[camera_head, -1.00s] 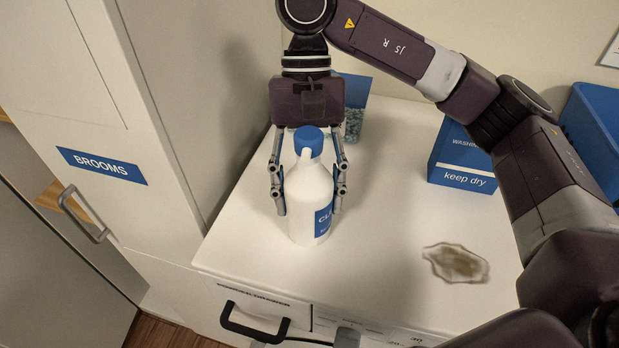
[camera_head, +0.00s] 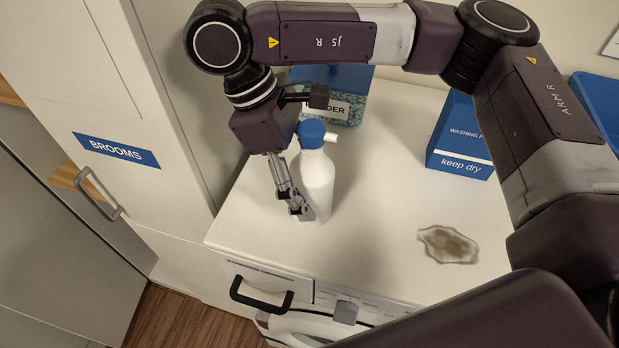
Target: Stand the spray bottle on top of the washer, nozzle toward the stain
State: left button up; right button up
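The white spray bottle (camera_head: 318,180) with a blue cap stands upright on or just above the white washer top (camera_head: 375,215), near its left side. Its short white nozzle points right in the picture. The brown stain (camera_head: 449,245) lies on the washer top, to the right of the bottle and nearer the front. My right gripper (camera_head: 299,207) reaches down from the upper left and is shut on the bottle's body. One finger shows at the bottle's near left side; the other is mostly hidden. My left gripper is out of view.
A blue and white "keep dry" box (camera_head: 460,145) stands at the back right. A container labelled as powder (camera_head: 335,108) stands behind the bottle. A blue bin (camera_head: 598,110) is at the far right. The BROOMS cabinet (camera_head: 165,215) borders the left. The middle of the top is clear.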

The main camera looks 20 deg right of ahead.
jog(key=shift+w+r, duration=0.15)
jog(key=shift+r, duration=0.05)
jog(key=v, duration=1.1)
jog(key=shift+a+r, duration=0.1)
jog(key=shift+r, duration=0.15)
